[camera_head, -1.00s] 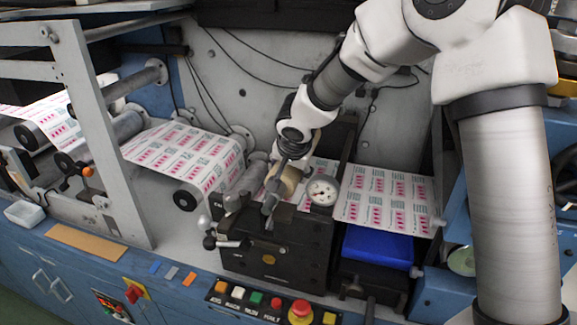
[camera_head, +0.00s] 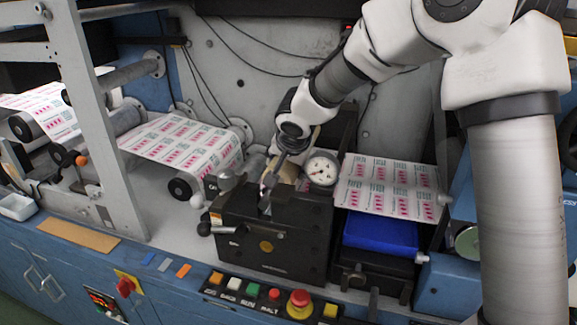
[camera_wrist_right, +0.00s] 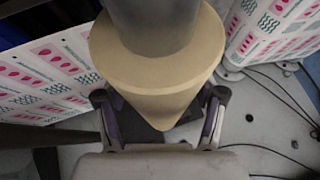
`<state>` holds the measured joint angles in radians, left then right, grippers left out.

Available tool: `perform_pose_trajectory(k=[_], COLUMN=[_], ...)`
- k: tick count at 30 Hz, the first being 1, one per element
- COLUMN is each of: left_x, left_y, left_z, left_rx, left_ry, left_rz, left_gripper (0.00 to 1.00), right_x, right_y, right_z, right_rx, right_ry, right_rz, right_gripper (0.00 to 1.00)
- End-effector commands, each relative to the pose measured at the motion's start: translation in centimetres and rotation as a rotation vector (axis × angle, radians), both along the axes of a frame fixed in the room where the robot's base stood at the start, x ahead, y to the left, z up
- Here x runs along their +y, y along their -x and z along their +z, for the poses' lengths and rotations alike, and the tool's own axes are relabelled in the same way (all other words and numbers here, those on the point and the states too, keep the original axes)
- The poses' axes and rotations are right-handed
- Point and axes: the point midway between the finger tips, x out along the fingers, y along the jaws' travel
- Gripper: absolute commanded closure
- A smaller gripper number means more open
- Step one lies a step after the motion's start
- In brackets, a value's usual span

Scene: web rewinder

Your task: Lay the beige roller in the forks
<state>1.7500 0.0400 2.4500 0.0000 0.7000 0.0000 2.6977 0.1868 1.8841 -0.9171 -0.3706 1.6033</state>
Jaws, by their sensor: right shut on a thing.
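The beige roller (camera_wrist_right: 160,62) fills the upper middle of the right wrist view, with a grey shaft (camera_wrist_right: 152,20) coming out of its end. My right gripper (camera_wrist_right: 165,115) is shut on it, one finger on each side. The forks cannot be made out clearly; the gripper and roller cover that spot. My left gripper is not in view.
A printed web (camera_head: 386,187) lies to the right above a blue block (camera_head: 381,238). Another printed web (camera_head: 185,145) runs at left. Buttons (camera_head: 299,299) line the front.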

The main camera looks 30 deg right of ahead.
Motion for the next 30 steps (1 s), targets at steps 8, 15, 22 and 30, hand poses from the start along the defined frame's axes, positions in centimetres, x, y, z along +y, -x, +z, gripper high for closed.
perform_pose_trajectory(k=[8,15,22,30], left_x=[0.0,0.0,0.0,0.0], left_y=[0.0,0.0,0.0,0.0], left_z=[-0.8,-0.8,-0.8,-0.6], left_rx=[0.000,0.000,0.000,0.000], left_ry=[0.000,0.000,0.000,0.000], left_rz=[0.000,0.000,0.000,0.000], left_gripper=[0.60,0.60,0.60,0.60], right_x=[0.2,0.2,0.3,1.1], right_y=[1.3,1.3,1.6,3.6], right_z=[-3.2,-3.2,-2.7,2.9], right_rx=[0.062,0.062,0.060,0.018], right_ry=[0.012,0.011,0.011,0.009], right_rz=[0.014,0.014,0.013,0.006], right_gripper=[0.13,0.02,0.02,0.02])
